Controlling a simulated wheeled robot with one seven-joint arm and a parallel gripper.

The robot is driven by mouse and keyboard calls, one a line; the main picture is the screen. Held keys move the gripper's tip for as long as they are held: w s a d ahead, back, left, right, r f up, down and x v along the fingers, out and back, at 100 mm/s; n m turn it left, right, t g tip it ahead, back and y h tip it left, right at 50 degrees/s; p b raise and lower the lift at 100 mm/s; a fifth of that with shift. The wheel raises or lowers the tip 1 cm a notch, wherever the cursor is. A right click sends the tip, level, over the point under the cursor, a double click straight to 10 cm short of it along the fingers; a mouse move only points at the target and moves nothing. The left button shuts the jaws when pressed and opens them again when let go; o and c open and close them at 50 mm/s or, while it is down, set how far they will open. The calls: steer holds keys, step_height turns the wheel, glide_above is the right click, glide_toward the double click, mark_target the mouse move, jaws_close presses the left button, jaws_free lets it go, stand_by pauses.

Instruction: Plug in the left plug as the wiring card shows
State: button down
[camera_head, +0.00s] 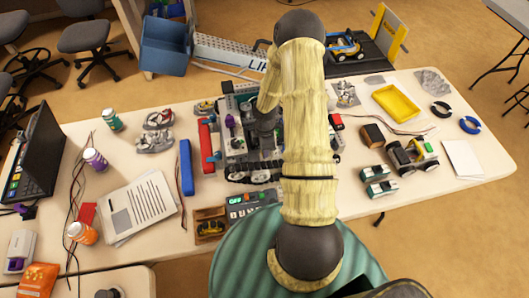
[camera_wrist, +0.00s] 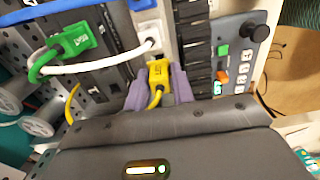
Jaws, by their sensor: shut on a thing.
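In the wrist view my gripper (camera_wrist: 161,88) has purple fingers closed on both sides of a yellow plug (camera_wrist: 158,71) with a yellow cable. The plug lies against a pale strip below a white plug (camera_wrist: 147,31); I cannot tell whether it sits in a socket. A green plug (camera_wrist: 75,39) with a green cable is at the upper left. The head view shows the robot on the table (camera_head: 235,160), partly hidden by my arm, which also hides my gripper. A printed sheet (camera_head: 140,208) lies at the left; I cannot tell whether it is the wiring card.
A panel with buttons and a black knob (camera_wrist: 257,32) stands right of the plug in the wrist view. On the table are a laptop (camera_head: 38,150), a blue bar (camera_head: 186,168), a yellow tray (camera_head: 397,102) and a small vehicle (camera_head: 402,158). Loose cables lie at the left.

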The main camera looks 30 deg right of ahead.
steer(key=shift+s+d+r+p, duration=0.1)
steer(key=shift+r+p, duration=0.35)
steer(key=shift+r, duration=0.4)
